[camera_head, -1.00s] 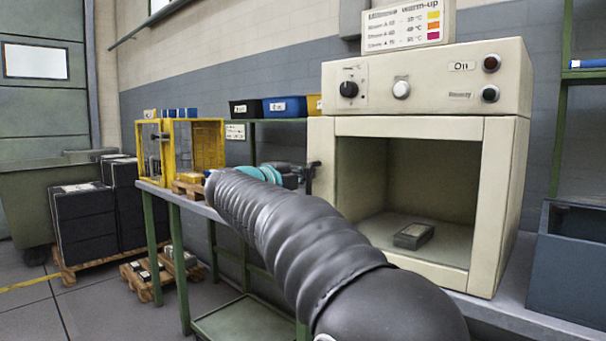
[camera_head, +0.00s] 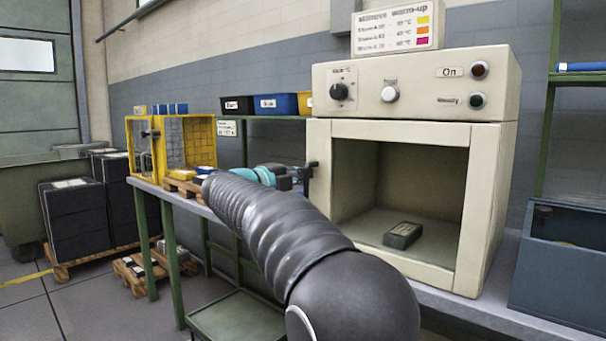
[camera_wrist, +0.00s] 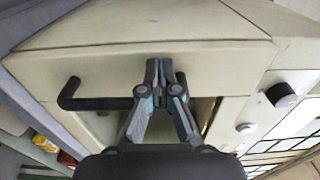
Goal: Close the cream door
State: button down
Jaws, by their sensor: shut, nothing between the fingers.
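The cream door (camera_head: 319,158) stands open at the left side of the cream oven's (camera_head: 487,190) opening, seen nearly edge-on in the head view. In the wrist view the door (camera_wrist: 120,62) is a broad cream panel. Its black bar handle (camera_wrist: 98,103) is left of my gripper (camera_wrist: 165,68). My gripper's fingers are together and empty, with their tips in front of the door panel. I cannot tell whether they touch it. In the head view my gripper (camera_head: 298,178) is close to the door's outer side, partly hidden behind my arm.
A dark block (camera_head: 402,235) lies on the oven floor. A blue-grey bin (camera_head: 558,265) stands at the right on the bench. A yellow mesh cage (camera_head: 172,148) stands at the bench's far left. Coloured bins (camera_head: 275,104) sit on a shelf behind.

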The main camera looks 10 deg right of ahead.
jog(key=v, duration=1.3)
jog(key=w+a+f+n+t+y, duration=0.1)
jog(key=w+a+n+t+y, duration=0.3)
jog(key=a+n+y, duration=0.25)
jog(key=w+a+f+n+t+y, duration=0.2)
jog(key=w+a+n+t+y, duration=0.25)
jog(key=a+n, duration=0.25)
jog(key=s+a+f+n+g+y, duration=0.55)
jog(key=s+f+n+y, duration=0.4)
jog(key=n, duration=0.25)
jog(key=s+d+f+n+g+h, duration=0.1)
jog(key=s+d+f+n+g, duration=0.2)
jog(key=s+d+f, duration=0.55)
jog(key=s+d+f+n+g+h, duration=0.15)
jog(key=s+d+f+g, duration=0.35)
jog(key=s, duration=0.6)
jog(key=s+d+f+h, duration=0.3)
jog(key=s+d+f, duration=0.1)
jog(key=s+d, duration=0.8)
jog(key=s+b, duration=0.1)
jog(key=s, duration=0.2)
jog(key=shift+d+t, duration=0.4)
